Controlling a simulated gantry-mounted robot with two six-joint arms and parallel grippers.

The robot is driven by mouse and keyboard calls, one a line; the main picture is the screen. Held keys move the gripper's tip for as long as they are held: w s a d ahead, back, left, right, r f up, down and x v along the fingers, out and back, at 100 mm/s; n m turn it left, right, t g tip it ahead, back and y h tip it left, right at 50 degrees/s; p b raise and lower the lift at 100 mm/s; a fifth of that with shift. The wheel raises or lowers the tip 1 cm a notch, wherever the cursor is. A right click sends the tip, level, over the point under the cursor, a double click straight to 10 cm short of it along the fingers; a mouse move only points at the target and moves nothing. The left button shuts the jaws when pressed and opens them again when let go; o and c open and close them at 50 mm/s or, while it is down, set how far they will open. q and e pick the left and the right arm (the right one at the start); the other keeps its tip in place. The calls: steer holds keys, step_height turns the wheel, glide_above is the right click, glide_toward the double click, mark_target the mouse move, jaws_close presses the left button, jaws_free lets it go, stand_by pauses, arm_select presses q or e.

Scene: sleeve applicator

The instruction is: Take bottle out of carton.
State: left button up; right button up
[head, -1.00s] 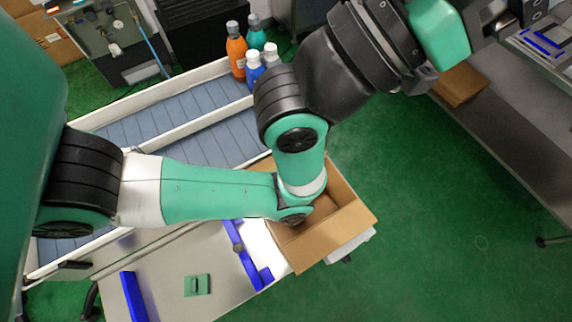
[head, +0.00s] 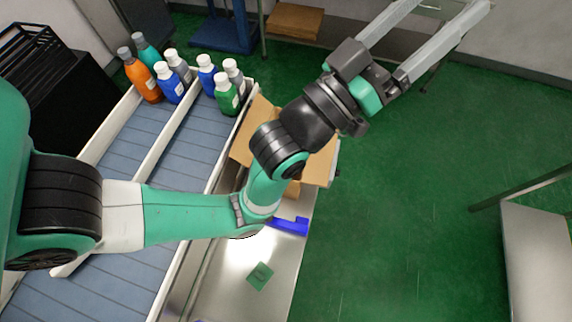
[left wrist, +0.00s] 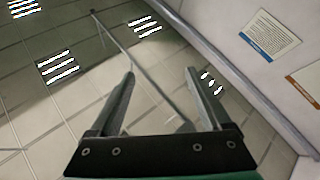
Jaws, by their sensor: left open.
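An open cardboard carton (head: 322,162) stands near the middle of the head view, its flaps spread. My left arm passes over it and hides most of its inside, so I cannot see whether a bottle is in it. My left gripper (head: 450,6) is raised beyond the carton at the upper right, pointing up and away, open and empty. In the left wrist view the open fingers (left wrist: 160,73) have only ceiling and wall beyond them. Several bottles, including an orange one (head: 141,80) and a green one (head: 226,97), stand on the conveyor's far end. My right gripper is not in view.
The two-lane conveyor (head: 175,165) with white rails runs along the left. A metal table (head: 235,287) beside it bears a blue bar (head: 290,226) and a small green plate (head: 260,276). Green floor (head: 410,200) is open to the right; a grey table (head: 540,260) stands at the right edge.

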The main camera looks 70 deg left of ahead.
arm_select(q)
steer(key=s+a+f+n+g+y+p, duration=0.1)
steer(key=a+f+g, duration=0.2)
steer(key=f, duration=0.8)
steer(key=s+a+f+g+y+p, duration=0.1)
steer(key=a+f+g, duration=0.15)
steer(key=f, duration=0.75)
steer(key=s+a+f+g+p, duration=0.3)
steer(key=s+f+g, duration=0.5)
steer(key=s+f, duration=1.25)
steer(key=b+x, duration=0.1)
steer(key=x, duration=1.1)
steer(key=shift+w, duration=0.3)
steer(key=shift+r, duration=0.1)
jaws_close()
